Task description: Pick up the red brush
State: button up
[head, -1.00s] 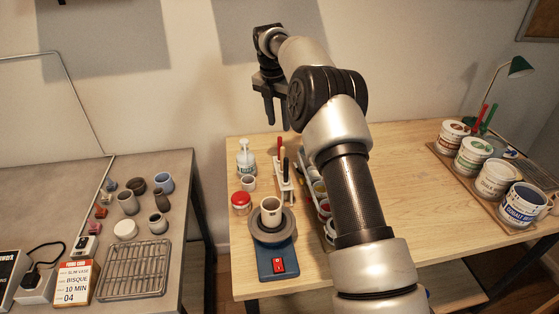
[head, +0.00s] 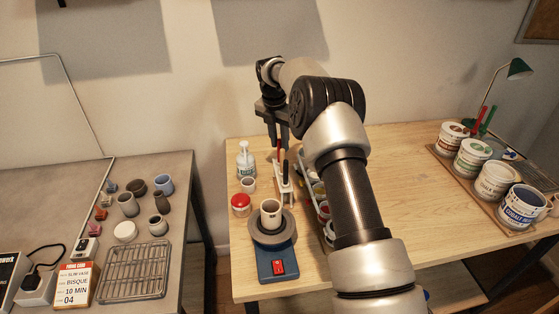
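The red brush (head: 279,150) stands upright in a pale brush stand (head: 284,190) on the wooden table. Its upper end is partly hidden by my gripper. My gripper (head: 278,134) points down at the top of the red brush, with its two dark fingers apart and one on each side of it in this view. I cannot tell whether either finger touches it. Another brush with a dark tip (head: 285,166) stands close by in the same stand.
Glaze tubs (head: 496,180) line the right side, with another red stick (head: 481,118) behind.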

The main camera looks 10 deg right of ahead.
grip_shut()
jog(key=shift+r, duration=0.15)
notch_tip(320, 180, up, 10)
jog(key=shift+f, duration=0.1)
jog(key=shift+p, duration=0.6)
